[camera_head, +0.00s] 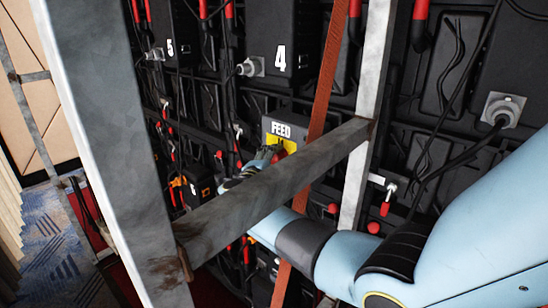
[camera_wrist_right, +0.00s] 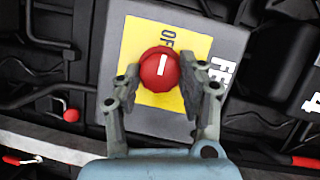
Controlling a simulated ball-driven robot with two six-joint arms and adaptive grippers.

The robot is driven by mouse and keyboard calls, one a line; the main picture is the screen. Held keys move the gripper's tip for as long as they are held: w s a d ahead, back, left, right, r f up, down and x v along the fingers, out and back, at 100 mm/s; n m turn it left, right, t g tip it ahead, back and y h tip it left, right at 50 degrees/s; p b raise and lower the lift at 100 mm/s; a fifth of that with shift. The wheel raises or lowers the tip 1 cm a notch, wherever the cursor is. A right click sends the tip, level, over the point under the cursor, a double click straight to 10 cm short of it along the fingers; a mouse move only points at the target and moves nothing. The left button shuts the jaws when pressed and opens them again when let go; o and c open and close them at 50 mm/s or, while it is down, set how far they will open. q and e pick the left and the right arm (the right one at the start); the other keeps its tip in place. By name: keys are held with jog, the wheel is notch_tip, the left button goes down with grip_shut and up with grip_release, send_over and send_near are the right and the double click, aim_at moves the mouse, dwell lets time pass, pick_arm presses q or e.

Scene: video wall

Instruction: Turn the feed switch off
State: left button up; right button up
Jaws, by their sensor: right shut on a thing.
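The feed switch is a grey box (camera_head: 270,128) lettered FEED with a yellow plate (camera_head: 290,145) on its front. It also shows in the right wrist view, turned sideways, with its yellow plate (camera_wrist_right: 135,42). A round red knob (camera_wrist_right: 160,66) with a white bar sits on the plate. The bar runs nearly up and down in that view, and lettering starting "OF" shows just above the knob. My right gripper (camera_wrist_right: 161,80) is shut on the knob, a finger at each side. In the head view the frame's beam partly hides my right arm. My left gripper is not in view.
A grey metal frame post (camera_head: 105,130) and a slanting crossbeam (camera_head: 285,180) stand in front of the panels. An orange strap (camera_head: 325,85) hangs beside the switch. Black panels numbered 4 (camera_head: 277,40) and 5 (camera_head: 172,30) carry cables and red-handled fittings.

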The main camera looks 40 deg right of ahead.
dwell(0.3)
jog(key=o, duration=1.2)
jog(key=shift+c, duration=0.2)
jog(key=v, duration=1.2)
jog(key=shift+f, duration=0.1)
